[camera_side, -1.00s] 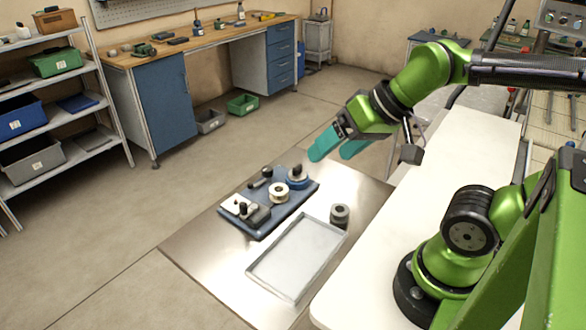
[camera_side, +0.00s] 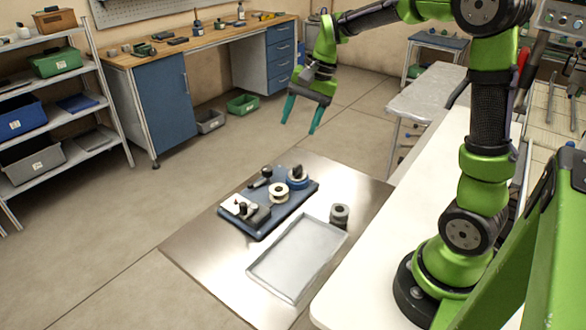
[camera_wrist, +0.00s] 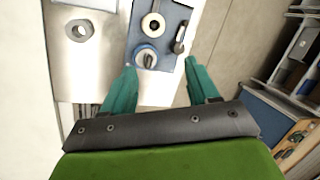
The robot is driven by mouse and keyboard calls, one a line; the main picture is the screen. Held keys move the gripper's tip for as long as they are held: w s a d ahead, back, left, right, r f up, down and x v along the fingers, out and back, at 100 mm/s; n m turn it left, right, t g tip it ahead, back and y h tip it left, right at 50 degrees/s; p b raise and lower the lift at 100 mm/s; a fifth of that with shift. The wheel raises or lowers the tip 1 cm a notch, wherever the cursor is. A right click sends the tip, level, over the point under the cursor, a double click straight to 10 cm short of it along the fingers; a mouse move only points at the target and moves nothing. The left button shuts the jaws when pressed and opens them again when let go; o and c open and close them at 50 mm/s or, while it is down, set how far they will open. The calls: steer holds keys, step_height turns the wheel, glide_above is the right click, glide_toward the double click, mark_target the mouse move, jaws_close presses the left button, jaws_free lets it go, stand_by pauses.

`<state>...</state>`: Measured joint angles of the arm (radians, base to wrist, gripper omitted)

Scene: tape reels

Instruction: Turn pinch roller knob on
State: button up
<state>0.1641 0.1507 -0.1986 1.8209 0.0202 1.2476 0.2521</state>
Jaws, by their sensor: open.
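A blue board (camera_side: 262,228) on the metal table carries the tape parts. A black knob on a round blue base (camera_side: 297,177) stands at its far right corner; this knob (camera_wrist: 146,58) also shows in the wrist view. A white reel (camera_side: 278,192) sits beside it, and a dark lever-like part (camera_side: 262,178) lies at the far edge. Another black knob (camera_side: 243,208) stands near a white plate at the near left. I cannot tell for sure which knob is the pinch roller's. My gripper (camera_side: 300,128) is open and empty, pointing down, well above the board.
An empty grey tray (camera_side: 297,258) lies in front of the board. A dark grey ring-shaped reel (camera_side: 340,214) stands by the tray's far right corner. Bare metal table (camera_side: 205,255) lies left of the tray. A white bench surface (camera_side: 430,180) lies to the right.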

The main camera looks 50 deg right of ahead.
mark_target(266, 168)
steer(key=w+d+f+m+g+y, duration=0.1)
steer(key=w+d+f+m+y, duration=0.1)
steer(key=w+d+m, duration=0.45)
steer(key=shift+m, duration=0.95)
steer(key=x, duration=0.5)
steer(key=w+x, duration=0.1)
steer(key=x, duration=0.5)
steer(key=a+x, duration=0.1)
steer(key=x, duration=0.5)
steer(key=shift+w+r, duration=0.15)
steer(key=shift+r, duration=0.15)
steer(key=c, duration=1)
steer(key=shift+d, duration=0.1)
steer(key=shift+c, duration=0.2)
